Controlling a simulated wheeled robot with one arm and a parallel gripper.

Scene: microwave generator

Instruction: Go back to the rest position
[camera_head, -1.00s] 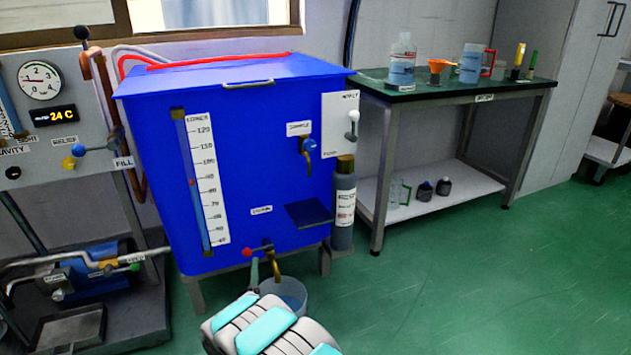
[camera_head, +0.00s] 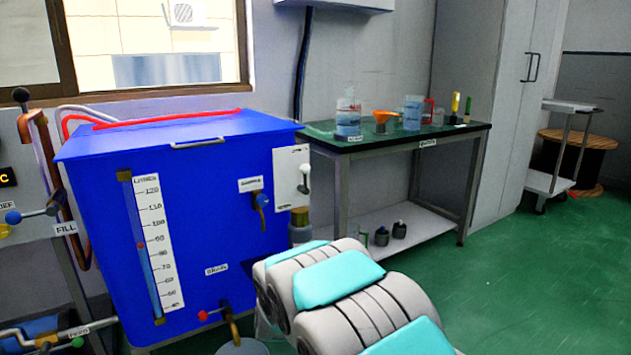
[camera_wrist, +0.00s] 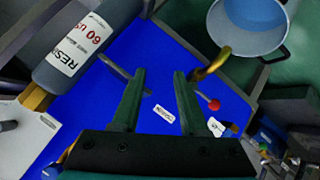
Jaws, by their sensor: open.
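My gripper (camera_wrist: 159,105) shows in the wrist view with its two dark green fingers apart and nothing between them. Beyond the fingers is the front of the blue tank (camera_wrist: 115,130), with the red-knobbed drain valve (camera_wrist: 213,103) and its brass spout right of the fingertips. In the head view my arm rises from the bottom centre in front of the blue tank (camera_head: 215,200). The arm hides part of the tank's lower right, and I cannot make out the gripper there.
A bucket (camera_wrist: 250,22) stands on the floor below the spout. A grey bottle (camera_wrist: 75,45) is beside the tank. A cart (camera_head: 560,150) and cable spool (camera_head: 590,150) are farther back. The green floor (camera_head: 530,270) at right is clear.

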